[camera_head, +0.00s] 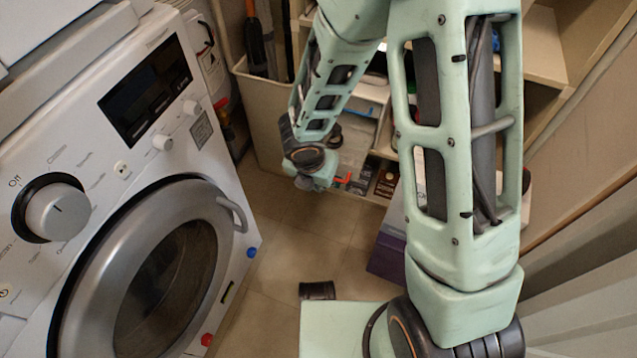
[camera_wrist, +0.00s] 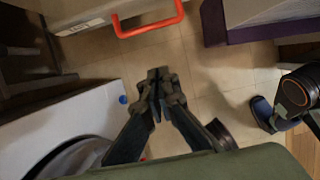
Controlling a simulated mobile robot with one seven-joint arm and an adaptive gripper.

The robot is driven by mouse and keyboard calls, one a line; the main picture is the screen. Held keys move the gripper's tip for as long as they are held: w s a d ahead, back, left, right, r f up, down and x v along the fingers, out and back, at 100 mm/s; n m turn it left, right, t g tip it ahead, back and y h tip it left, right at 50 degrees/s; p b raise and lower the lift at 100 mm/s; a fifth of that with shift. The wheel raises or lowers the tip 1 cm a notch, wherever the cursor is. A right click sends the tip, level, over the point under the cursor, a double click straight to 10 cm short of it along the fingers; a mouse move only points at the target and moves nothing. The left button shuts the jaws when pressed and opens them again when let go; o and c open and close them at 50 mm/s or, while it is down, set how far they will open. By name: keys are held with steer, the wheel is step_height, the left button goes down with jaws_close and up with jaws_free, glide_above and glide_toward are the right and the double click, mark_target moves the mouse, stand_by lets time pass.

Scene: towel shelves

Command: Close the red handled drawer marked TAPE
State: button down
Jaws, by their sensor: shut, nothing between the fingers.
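The red handle (camera_wrist: 150,22) shows at the top of the wrist view, on the pale front of a drawer (camera_wrist: 95,10). A small light label (camera_wrist: 80,26) is on that front left of the handle; its text is too small to read. In the head view a bit of red handle (camera_head: 341,181) shows low at the shelves, just right of my arm's end. My gripper (camera_wrist: 155,74) is shut and empty, below the handle in the wrist view and apart from it. In the head view my wrist hides the fingers.
A white washing machine (camera_head: 150,230) stands at the left, its round door shut. A purple-edged box (camera_head: 388,258) is on the floor at the right, also in the wrist view (camera_wrist: 250,32). A beige bin (camera_head: 262,110) stands beside the shelves.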

steer(key=w+d+f+b, duration=0.1)
steer(key=w+d+f, duration=0.1)
steer(key=w+f, duration=0.3)
stand_by(0.5)
steer(key=p, duration=1.4)
glide_above(349, 136)
steer(key=s, duration=0.3)
steer(key=shift+a, duration=0.4)
steer(key=shift+w+d+p, duration=0.2)
steer(key=shift+w+p, duration=0.25)
steer(key=shift+w, duration=0.2)
steer(key=shift+f, duration=0.1)
